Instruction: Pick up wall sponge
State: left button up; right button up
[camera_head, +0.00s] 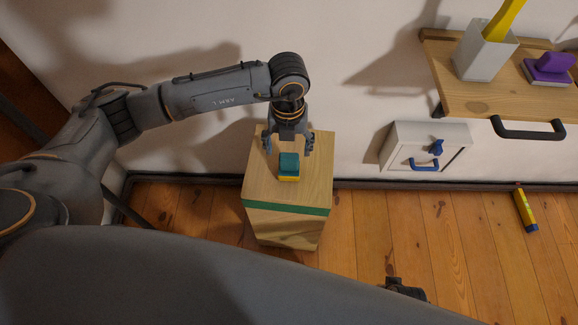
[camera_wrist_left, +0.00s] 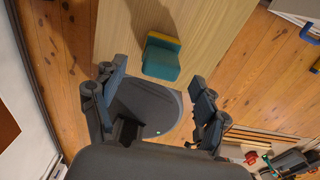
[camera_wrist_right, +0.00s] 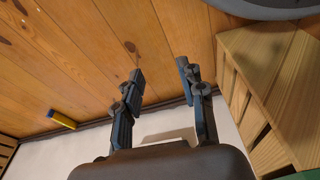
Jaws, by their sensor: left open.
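A small sponge-like block, teal on top with a yellow layer (camera_head: 289,165), lies on top of a wooden box (camera_head: 259,190). It also shows in the left wrist view (camera_wrist_left: 160,62), just beyond the fingertips. My left gripper (camera_head: 288,145) is open and empty, above the box at the wall side of the teal block, not around it. A purple sponge-like block (camera_head: 555,62) sits on a pale base on the wall shelf at the upper right. The frames do not settle which one is the wall sponge. My right gripper (camera_wrist_right: 160,74) is open and empty above the floor.
The wooden wall shelf (camera_head: 470,92) holds a grey cup (camera_head: 483,52) with a yellow object in it. A white wall cabinet (camera_head: 400,150) with blue handles hangs below. A yellow and blue tool (camera_head: 526,208) lies on the floor.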

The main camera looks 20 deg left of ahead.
aim_at(289, 156)
pick_arm(q)
jog(key=f, duration=0.5)
jog(key=shift+s+d+f+b, duration=0.15)
jog(key=shift+d+f+b, duration=0.05)
jog(key=shift+f+b, duration=0.2)
pick_arm(e)
jog(key=shift+w+r, duration=0.25)
jog(key=shift+r, duration=0.4)
jog(key=shift+w+r, duration=0.25)
jog(key=shift+r, duration=0.35)
pick_arm(q)
jog(key=c, duration=1.2)
jog(key=shift+c, duration=0.2)
jog(key=shift+r, duration=0.1)
